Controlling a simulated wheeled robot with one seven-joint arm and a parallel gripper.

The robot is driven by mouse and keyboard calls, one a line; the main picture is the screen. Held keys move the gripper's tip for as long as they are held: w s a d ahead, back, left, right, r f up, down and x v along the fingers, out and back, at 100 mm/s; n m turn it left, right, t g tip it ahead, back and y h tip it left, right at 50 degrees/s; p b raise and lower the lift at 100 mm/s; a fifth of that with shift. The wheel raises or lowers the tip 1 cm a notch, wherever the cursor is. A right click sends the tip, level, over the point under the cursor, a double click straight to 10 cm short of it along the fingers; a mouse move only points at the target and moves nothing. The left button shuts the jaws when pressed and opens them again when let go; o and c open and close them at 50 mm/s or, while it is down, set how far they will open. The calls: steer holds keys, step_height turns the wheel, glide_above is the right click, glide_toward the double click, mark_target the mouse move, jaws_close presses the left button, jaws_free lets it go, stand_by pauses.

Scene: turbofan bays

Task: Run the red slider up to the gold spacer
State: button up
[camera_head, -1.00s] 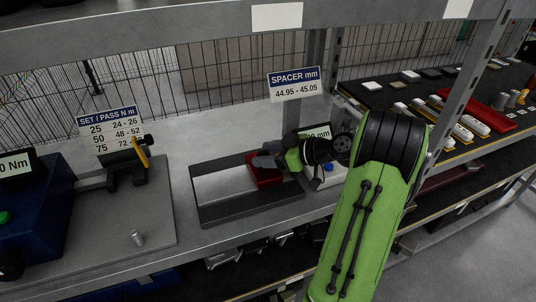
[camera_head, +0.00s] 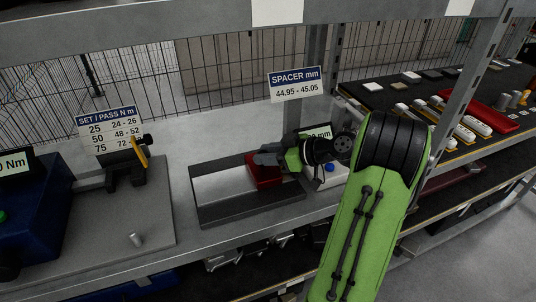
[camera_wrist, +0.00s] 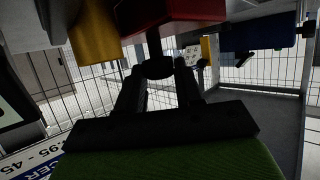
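The red slider (camera_head: 264,175) stands on the black-framed gauge base with a pale bed. It shows as a large red block at the top of the wrist view (camera_wrist: 170,14). The gold spacer (camera_wrist: 95,38) is left of the slider in the wrist view, with a narrow gap in the picture between them. I cannot make out the spacer in the head view, where my arm covers that side. My gripper (camera_head: 266,156) is at the slider's upper part. In the wrist view its dark fingers (camera_wrist: 160,80) lie just below the red block, around a dark rounded piece; the grip is unclear.
The gauge base (camera_head: 250,208) sits on the grey shelf under a SPACER mm 44.95 - 45.05 sign (camera_head: 295,84). A partly covered display (camera_head: 318,131) stands behind my wrist. At left are a grey plate (camera_head: 110,225) and a blue unit (camera_head: 40,220). A shelf upright rises nearby.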

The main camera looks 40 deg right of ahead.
steer(key=o, duration=0.3)
steer(key=shift+o, duration=0.2)
steer(key=p+v, duration=0.4)
steer(key=v, duration=1.1)
steer(key=shift+s+r, duration=0.2)
steer(key=shift+s, duration=0.15)
steer(key=shift+d, duration=0.1)
